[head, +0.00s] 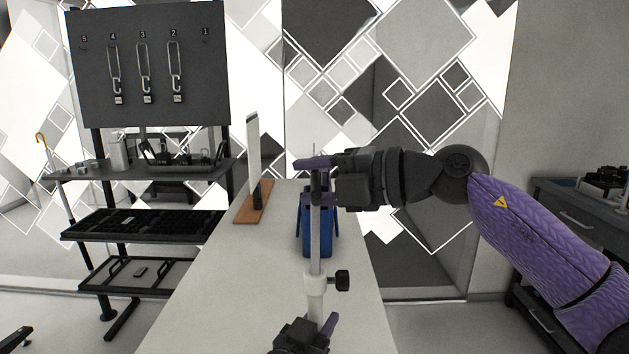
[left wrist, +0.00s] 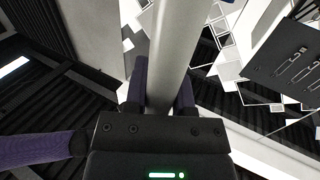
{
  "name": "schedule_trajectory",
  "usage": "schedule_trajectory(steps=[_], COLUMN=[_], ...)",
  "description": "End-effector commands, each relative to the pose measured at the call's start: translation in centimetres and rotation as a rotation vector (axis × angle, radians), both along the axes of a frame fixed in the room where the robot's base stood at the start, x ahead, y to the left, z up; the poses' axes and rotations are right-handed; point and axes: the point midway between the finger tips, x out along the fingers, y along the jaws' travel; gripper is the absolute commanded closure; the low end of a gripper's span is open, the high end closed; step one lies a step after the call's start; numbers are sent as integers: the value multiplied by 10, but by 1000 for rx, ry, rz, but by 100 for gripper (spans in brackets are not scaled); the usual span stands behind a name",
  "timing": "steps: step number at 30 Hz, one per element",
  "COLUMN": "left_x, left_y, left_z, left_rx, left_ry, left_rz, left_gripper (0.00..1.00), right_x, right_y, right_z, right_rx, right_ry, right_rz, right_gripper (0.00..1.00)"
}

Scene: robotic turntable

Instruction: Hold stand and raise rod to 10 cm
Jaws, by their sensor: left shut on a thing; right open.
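The stand's upright is a pale grey tube with a white collar (head: 315,284) and a black side knob (head: 343,280). A thinner rod (head: 315,235) rises from the collar. My left gripper (head: 325,328), low in the head view, is shut on the stand's tube; the left wrist view shows the tube (left wrist: 166,55) between its purple fingers (left wrist: 163,92). My right gripper (head: 316,175) is open at the rod's top end, a purple finger across it. Whether it touches the rod I cannot tell. The stand's base is out of view.
A white table (head: 215,290) runs away from me. On it are a blue object (head: 319,240) behind the rod and an upright plate (head: 252,155) on a wooden base (head: 254,206). A black rack (head: 150,70) with hanging carabiners stands left. The table left of the rod is clear.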

Motion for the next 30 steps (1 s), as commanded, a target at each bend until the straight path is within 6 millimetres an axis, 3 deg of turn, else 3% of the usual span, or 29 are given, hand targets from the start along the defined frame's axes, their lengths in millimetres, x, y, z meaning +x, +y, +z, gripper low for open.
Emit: schedule_trajectory(steps=[4, 10, 15, 28, 29, 30], left_x=[0, 0, 0, 0, 0, 0], left_y=[0, 0, 0, 0, 0, 0], left_z=[0, 0, 0, 0, 0, 0], left_rx=[0, 0, 0, 0, 0, 0], left_ry=[0, 0, 0, -1, -1, -1], left_rz=[0, 0, 0, 0, 0, 0], left_gripper=[100, 100, 100, 100, 67, 58], right_x=[-6, -27, -39, -44, -44, -44], right_y=[-18, -71, -101, -110, -110, -110], right_z=[3, 13, 18, 21, 21, 21], right_rx=[0, 0, 0, 0, 0, 0], right_ry=[-1, 0, 2, 0, 0, 0], right_rz=[-3, -5, -2, 0, 0, 0], right_gripper=[48, 48, 48, 48, 48, 48])
